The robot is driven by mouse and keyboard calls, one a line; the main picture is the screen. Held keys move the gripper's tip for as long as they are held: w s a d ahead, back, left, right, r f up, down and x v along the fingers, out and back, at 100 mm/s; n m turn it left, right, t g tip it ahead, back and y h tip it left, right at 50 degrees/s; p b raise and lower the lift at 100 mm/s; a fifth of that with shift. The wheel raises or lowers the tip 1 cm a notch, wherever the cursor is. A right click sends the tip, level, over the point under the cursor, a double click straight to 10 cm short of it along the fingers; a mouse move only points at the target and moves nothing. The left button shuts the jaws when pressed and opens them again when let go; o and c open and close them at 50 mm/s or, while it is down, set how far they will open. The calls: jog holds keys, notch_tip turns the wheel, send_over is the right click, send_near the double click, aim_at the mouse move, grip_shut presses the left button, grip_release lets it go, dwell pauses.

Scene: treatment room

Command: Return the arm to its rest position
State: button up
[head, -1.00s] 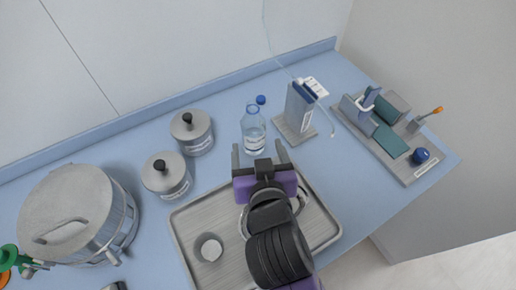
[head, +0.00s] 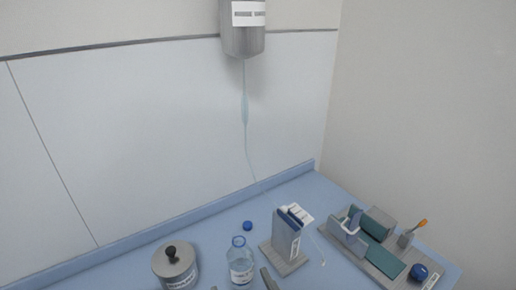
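Only the two grey fingertips of my gripper (head: 241,284) show, at the bottom edge of the head view. They are wide apart, with no object seen held between them. The rest of my gripper and arm is below the picture. The clear bottle (head: 241,265) stands upright and uncapped on the blue counter, just beyond the fingertips; whether they touch it cannot be told.
A blue cap (head: 247,225) lies behind the bottle. A lidded metal jar (head: 175,267) stands left. A blue-grey holder (head: 288,236) and a grey tray (head: 436,274) with several items stand right. A dispenser (head: 243,35) hangs on the wall.

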jog(key=s+d+f+m+h, duration=0.2)
jog(key=s+d+f+h, duration=0.1)
jog(key=s+d, duration=0.8)
jog(key=s+d+f+m+g+h, duration=0.1)
jog(key=s+d+f+m+h, duration=0.1)
jog(key=s+d, duration=0.9)
jog(key=s+f+h, duration=0.1)
jog(key=s, duration=0.3)
jog(key=shift+s+d+m, duration=0.2)
jog(key=shift+d+m, duration=0.05)
jog(key=shift+m, duration=0.15)
